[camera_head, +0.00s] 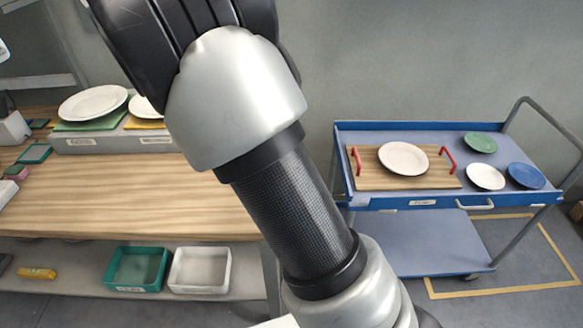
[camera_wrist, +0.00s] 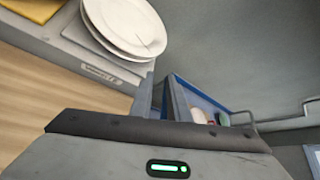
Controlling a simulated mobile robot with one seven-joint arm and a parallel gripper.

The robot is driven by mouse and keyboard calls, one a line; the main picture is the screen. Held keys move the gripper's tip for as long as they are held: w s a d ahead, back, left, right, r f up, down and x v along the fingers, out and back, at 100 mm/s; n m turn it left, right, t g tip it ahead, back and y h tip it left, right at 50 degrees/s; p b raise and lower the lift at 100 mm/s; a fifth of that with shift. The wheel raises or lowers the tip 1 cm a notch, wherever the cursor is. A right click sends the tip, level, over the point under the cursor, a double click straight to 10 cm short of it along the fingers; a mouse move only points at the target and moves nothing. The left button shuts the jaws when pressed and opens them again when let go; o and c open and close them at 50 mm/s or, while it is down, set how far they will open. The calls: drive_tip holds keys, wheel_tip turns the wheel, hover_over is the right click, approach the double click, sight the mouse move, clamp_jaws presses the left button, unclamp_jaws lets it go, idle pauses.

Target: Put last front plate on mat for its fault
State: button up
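A large white plate (camera_head: 93,102) lies on a green mat (camera_head: 62,126) on the grey raised shelf at left. A second white plate (camera_head: 147,106), partly hidden by my arm, is over a yellow mat (camera_head: 133,124). In the wrist view, white plates (camera_wrist: 125,22), apparently stacked, overhang a grey mat (camera_wrist: 82,34) at the shelf's end. A yellow mat (camera_wrist: 34,8) shows at the top left there. My gripper's body fills the bottom of the wrist view, below the plates.
A blue cart (camera_head: 361,202) at right carries a wooden tray (camera_head: 439,179) with red handles and a white plate (camera_head: 403,158). Beside it are green (camera_head: 480,142), white (camera_head: 486,176) and blue (camera_head: 526,175) plates. The wooden counter (camera_head: 110,195) is largely clear. Bins (camera_head: 137,268) stand below.

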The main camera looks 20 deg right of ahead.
drive_tip(key=s+d+r+m+g+y, duration=0.1)
drive_tip(key=s+d+r+m+g, duration=0.15)
drive_tip(key=s+m, duration=0.45)
drive_tip(key=s+d+r+m+g+y, duration=0.1)
drive_tip(key=s+d+r+m, duration=0.15)
drive_tip(key=s+m, duration=0.45)
drive_tip(key=s+d+r+m+g, duration=0.1)
drive_tip(key=s+d+m, duration=0.3)
drive_tip(key=s+m, duration=0.3)
drive_tip(key=s+a+m+y, duration=0.2)
drive_tip(key=s+a+m, duration=0.2)
drive_tip(key=s+m, duration=0.3)
drive_tip(key=s+a+r+m+y, duration=0.1)
drive_tip(key=s+a+m+y, duration=0.2)
drive_tip(key=s+m, duration=0.5)
drive_tip(key=shift+s+a+r, duration=0.25)
drive_tip(key=shift+s+a, duration=0.15)
drive_tip(key=shift+s, duration=0.75)
wheel_tip(320, 180, up, 6)
drive_tip(key=p, duration=0.6)
drive_tip(key=shift+r, duration=0.25)
